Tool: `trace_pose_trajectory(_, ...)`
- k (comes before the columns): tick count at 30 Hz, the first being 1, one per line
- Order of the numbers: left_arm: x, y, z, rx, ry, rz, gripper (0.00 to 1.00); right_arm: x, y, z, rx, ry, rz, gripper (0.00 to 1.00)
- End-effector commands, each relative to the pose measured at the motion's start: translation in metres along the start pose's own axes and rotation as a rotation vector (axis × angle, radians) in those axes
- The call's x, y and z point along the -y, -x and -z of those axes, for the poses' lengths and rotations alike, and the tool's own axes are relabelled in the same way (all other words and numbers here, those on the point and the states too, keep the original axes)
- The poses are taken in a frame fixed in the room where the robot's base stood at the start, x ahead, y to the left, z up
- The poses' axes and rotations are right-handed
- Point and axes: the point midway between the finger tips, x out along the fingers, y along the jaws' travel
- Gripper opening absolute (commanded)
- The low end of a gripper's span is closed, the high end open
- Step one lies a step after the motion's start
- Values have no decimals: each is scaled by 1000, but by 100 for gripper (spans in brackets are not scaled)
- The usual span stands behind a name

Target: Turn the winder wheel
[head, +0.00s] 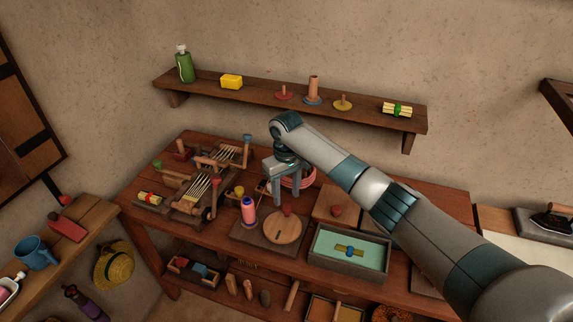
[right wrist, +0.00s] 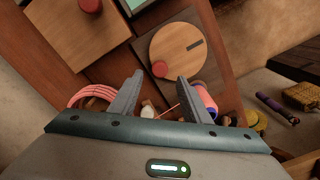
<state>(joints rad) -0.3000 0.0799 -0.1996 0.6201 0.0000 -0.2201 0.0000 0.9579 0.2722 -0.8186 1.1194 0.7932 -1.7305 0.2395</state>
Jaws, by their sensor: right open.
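The winder wheel (head: 281,231) is a flat round wooden disc with a red knob (head: 287,209), on a dark board on the workbench. A pink and blue spool (head: 248,212) stands upright on the same board, left of the wheel. My right gripper (head: 284,202) points down near the knob, at the wheel's far side. In the right wrist view my open gripper (right wrist: 159,78) has its fingertips on either side of the knob (right wrist: 160,69), with the wheel (right wrist: 180,55) beyond. I cannot tell whether the fingers touch the knob. My left gripper is not in view.
A coil of pink cord (head: 303,175) lies behind the gripper. A wooden board with a red knob (head: 336,210) and a green-lined tray (head: 349,254) are at the right. A small loom-like frame (head: 196,190) stands at the left. A wall shelf (head: 290,99) runs above.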

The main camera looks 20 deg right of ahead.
Motion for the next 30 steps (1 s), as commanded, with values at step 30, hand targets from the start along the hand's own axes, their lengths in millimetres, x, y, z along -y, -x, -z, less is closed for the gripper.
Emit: trace_pose_trajectory(30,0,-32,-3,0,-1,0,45,0,131,0,1,0,-1,43)
